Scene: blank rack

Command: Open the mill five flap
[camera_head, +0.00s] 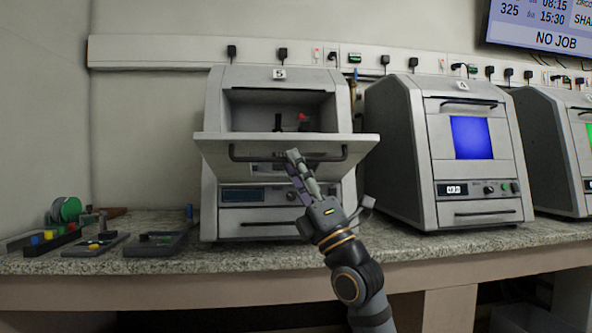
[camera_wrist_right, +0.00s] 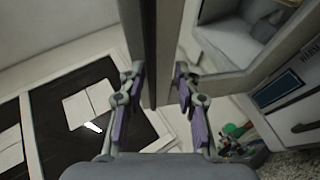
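Mill five (camera_head: 213,170), labelled 5, stands on the counter with its chamber showing dark above the flap. Its flap (camera_head: 215,150) leans well out towards me, its upper edge nearest, so it stands open. A dark bar handle (camera_head: 240,155) crosses the flap's outer face. My right gripper (camera_head: 294,156) is at the middle of this handle in the head view. In the right wrist view, its two fingers (camera_wrist_right: 158,85) are apart with a dark bar between them; firm contact cannot be made out. My left gripper is out of view.
Mill four (camera_head: 400,150), with a blue window, stands close on the right, and another mill (camera_head: 560,150) beyond it. Small tools and trays (camera_head: 95,243) lie on the counter (camera_head: 240,262) at the left. A screen (camera_head: 540,30) hangs top right.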

